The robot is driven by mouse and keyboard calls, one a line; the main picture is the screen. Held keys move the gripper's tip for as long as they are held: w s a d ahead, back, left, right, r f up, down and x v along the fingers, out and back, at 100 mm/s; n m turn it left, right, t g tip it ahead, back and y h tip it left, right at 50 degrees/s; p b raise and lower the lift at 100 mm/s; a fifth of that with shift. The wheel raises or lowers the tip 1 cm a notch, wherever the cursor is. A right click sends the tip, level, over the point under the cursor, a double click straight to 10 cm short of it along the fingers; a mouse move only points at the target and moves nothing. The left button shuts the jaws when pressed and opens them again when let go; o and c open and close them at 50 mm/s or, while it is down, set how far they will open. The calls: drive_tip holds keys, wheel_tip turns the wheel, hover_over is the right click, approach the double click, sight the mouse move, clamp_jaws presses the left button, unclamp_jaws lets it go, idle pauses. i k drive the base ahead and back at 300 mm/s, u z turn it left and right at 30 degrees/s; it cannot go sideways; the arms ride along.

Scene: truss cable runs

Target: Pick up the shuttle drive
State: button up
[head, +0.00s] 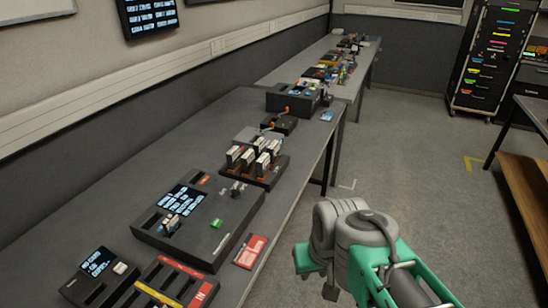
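No object here can be told for certain as the shuttle drive. Small devices that stand out are a green block (216,223) on the large black console (185,243), several upright white-and-black modules in a dark rack (258,177), and a black box with orange parts (293,98) farther back. My arm, grey and green, is folded at the lower right, beside the table's front edge and apart from everything on it. The fingers of my gripper cannot be made out.
A long grey table (118,180) runs along the left wall, with a second cluttered table beyond. A red card (250,251) lies near its front edge. A slotted tray (172,285) is at the near end. A black rack (497,60) stands far right. Open floor (410,150) lies between.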

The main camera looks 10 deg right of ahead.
sight(259, 146)
drive_tip(key=z, duration=1.05)
drive_tip(key=i, duration=2.5)
drive_tip(key=u, duration=4.5)
drive_tip(key=i, duration=0.5)
